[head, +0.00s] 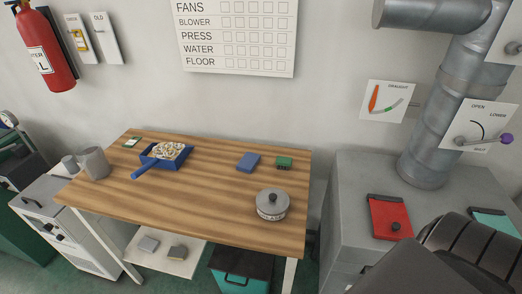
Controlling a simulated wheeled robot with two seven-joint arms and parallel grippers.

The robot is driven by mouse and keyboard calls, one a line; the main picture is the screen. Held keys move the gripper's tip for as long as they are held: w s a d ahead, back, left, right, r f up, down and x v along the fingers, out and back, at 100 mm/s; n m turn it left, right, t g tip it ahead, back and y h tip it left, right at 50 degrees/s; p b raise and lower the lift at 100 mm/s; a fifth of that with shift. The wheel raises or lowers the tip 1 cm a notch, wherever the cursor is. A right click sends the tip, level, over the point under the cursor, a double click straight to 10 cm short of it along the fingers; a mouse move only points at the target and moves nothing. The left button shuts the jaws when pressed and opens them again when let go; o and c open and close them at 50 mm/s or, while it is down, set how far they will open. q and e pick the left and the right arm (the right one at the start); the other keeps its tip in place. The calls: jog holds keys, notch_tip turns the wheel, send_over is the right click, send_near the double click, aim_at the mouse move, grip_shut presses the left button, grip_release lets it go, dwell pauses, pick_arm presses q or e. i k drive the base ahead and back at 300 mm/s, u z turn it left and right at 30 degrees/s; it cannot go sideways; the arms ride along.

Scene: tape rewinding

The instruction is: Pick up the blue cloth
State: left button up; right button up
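A small blue folded piece (248,162), which looks like the blue cloth, lies flat on the wooden table (215,212), right of the middle and towards the back. Nothing covers it. A small green block (284,162) sits close to its right. My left gripper is not in view. A dark part of what looks like my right arm enters at the lower right, over the grey cabinet, far from the cloth. No gripper fingers show there.
The table's middle is clear. A grey cabinet (352,190) with a red panel (390,213) and a thick pipe (430,145) are at the right.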

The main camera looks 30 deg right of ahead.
aim_at(247, 164)
jog(key=z, duration=3.2)
jog(key=k, duration=1.1)
jog(key=u, duration=2.15)
